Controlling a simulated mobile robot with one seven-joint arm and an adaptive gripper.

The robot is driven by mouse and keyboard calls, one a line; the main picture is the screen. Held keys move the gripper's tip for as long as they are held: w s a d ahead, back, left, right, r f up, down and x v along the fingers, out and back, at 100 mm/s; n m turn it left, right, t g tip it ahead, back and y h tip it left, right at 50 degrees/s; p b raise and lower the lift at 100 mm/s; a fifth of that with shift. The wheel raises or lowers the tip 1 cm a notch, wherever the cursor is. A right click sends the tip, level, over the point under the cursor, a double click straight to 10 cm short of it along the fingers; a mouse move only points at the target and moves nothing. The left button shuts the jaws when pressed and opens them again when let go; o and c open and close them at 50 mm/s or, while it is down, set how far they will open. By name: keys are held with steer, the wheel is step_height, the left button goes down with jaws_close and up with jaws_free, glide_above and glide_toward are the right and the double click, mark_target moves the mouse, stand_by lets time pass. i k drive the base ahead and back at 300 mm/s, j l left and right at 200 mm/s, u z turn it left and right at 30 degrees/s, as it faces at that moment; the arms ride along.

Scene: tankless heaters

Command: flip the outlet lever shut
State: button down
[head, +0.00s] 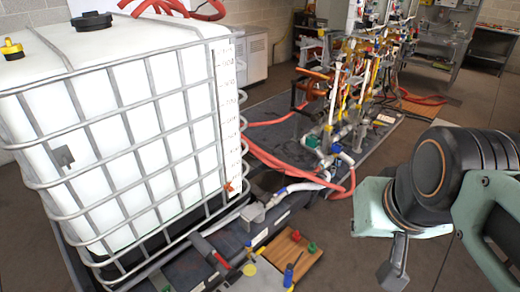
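The large white tote (150,140) in a grey metal cage stands at the left. A small orange-red piece (228,186) shows at its lower right corner, beside the scale strip. I cannot tell whether this is the outlet lever or how it is turned. A grey fitting (255,213) with a pale hose sits low, right of the tote. My arm (445,175) reaches in from the right, well apart from the tote. A grey hanging part (394,268) on it may belong to my gripper; its fingers cannot be made out clearly.
Red hoses (285,165) run low between the tote and the dark pipe platform (285,125). A wooden board (283,256) with small coloured valves lies at the front centre. Pipes with coloured handles (340,100) stand behind. Bare floor (355,235) lies between the board and my arm.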

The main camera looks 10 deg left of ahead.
mark_target(222, 262)
steer(key=i, duration=0.85)
